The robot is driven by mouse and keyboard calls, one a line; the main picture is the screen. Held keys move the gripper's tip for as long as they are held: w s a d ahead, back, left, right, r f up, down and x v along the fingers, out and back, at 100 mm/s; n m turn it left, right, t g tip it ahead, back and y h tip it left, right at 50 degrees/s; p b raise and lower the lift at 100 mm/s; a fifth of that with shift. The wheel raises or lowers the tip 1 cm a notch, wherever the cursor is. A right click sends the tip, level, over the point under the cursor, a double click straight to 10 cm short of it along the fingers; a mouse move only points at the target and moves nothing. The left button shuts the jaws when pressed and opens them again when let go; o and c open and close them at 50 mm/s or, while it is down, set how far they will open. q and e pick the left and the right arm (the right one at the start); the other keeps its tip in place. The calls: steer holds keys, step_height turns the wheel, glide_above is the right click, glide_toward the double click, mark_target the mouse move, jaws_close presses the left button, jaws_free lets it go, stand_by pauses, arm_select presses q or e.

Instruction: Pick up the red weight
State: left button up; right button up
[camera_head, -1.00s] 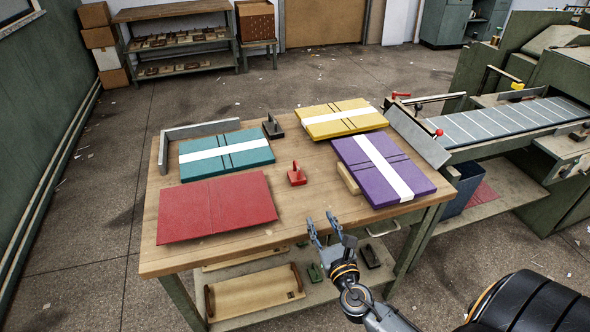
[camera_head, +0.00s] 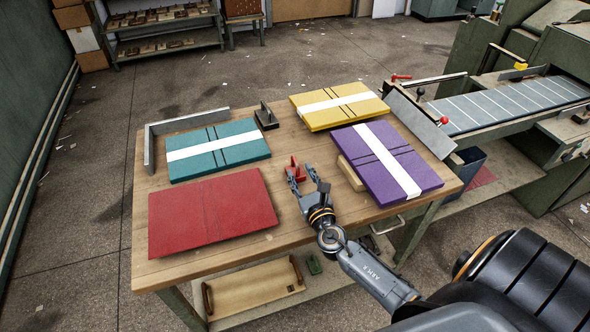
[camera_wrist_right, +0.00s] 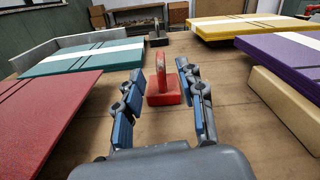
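The red weight (camera_head: 295,169) stands on the wooden table, between the red board and the purple stack. It has a block base and an upright handle. In the right wrist view the red weight (camera_wrist_right: 162,88) shows upright just beyond and between the fingertips. My right gripper (camera_head: 302,185) is open and low over the table, on the near side of the weight. In the right wrist view its two blue-padded fingers (camera_wrist_right: 160,105) are spread apart with nothing between the pads that I can see being gripped. My left gripper is not in view.
The red board (camera_head: 211,212) lies left, the teal stack (camera_head: 200,168) behind it. The purple stack (camera_head: 400,150) and a wooden block (camera_head: 351,173) lie right, the yellow stack (camera_head: 325,118) at the back. A dark weight (camera_head: 266,118) stands near the metal corner guide (camera_head: 186,121).

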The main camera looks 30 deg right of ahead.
mark_target(297, 164)
steer(key=shift+w+d, duration=0.1)
steer(key=shift+w, duration=0.6)
steer(key=x, duration=0.4)
steer(key=shift+w+d+r+p, duration=0.15)
steer(key=shift+r+p, duration=0.1)
steer(key=shift+p, duration=0.05)
steer(key=shift+w, duration=0.3)
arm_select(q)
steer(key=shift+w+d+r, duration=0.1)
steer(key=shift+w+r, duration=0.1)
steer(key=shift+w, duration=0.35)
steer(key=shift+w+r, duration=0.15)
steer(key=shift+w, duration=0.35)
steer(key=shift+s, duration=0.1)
arm_select(e)
steer(key=shift+s, duration=0.1)
steer(key=shift+c, duration=0.4)
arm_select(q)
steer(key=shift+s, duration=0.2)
arm_select(e)
steer(key=shift+r, duration=0.1)
jaws_close()
